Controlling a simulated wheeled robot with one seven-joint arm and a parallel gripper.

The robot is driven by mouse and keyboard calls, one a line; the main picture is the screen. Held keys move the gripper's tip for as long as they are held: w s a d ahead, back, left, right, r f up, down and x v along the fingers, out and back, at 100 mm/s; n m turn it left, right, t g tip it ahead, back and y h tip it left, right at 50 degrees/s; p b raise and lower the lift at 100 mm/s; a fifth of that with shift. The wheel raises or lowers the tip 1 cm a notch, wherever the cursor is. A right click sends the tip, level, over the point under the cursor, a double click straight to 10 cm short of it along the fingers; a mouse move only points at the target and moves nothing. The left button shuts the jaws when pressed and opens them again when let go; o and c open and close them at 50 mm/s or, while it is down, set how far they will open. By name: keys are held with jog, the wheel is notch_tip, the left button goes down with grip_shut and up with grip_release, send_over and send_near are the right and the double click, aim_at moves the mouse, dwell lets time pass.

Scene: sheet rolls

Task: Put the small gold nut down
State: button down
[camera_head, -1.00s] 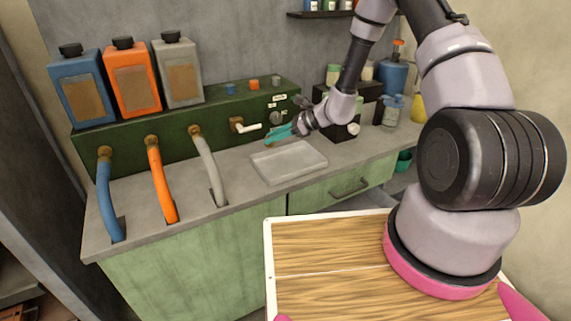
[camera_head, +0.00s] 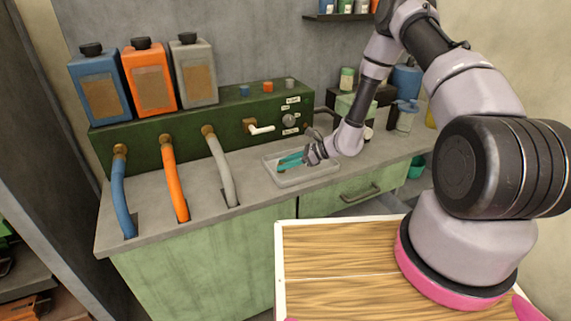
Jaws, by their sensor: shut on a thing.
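My gripper (camera_head: 288,161) has teal fingers and is over the shallow grey tray (camera_head: 312,179) on the counter, pointing left. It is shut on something. The small gold nut is too small to make out between the fingers. I cannot tell whether the fingertips touch the tray floor or hover just above it.
A green panel (camera_head: 180,140) with a white spout (camera_head: 262,130) stands behind the tray. Blue (camera_head: 122,200), orange (camera_head: 175,185) and grey (camera_head: 222,170) hoses rise to its left. Bottles (camera_head: 407,115) stand at right. The grey counter (camera_head: 255,198) is clear in front of the tray.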

jog(key=shift+f, duration=0.15)
jog(key=c, duration=0.5)
grip_release()
jog(key=shift+d+r, duration=0.2)
jog(key=shift+r, duration=0.1)
jog(key=v, duration=1.1)
jog(key=shift+s+d+r, duration=0.15)
jog(key=shift+d, duration=0.1)
jog(key=s+d+r+n+g+h, duration=0.1)
jog(key=s+r+n+h, duration=0.3)
jog(key=r, duration=0.8)
jog(key=s+d+r+n+g+y, duration=0.15)
jog(key=r+n, duration=0.35)
jog(key=r, duration=0.7)
jog(key=s+d+r+n+t+h, duration=0.2)
jog(key=s+r, duration=0.4)
jog(key=s+d+r+n+t+h, duration=0.2)
jog(key=s+d+r+h, duration=0.1)
jog(key=s+r, duration=0.3)
jog(key=s+d+r+n+t+h, duration=0.2)
jog(key=s+r+n+t, duration=0.1)
jog(key=s+r, duration=0.3)
jog(key=shift+s+d+r+h, duration=0.25)
jog(key=shift+s+d, duration=0.15)
jog(key=shift+s, duration=0.15)
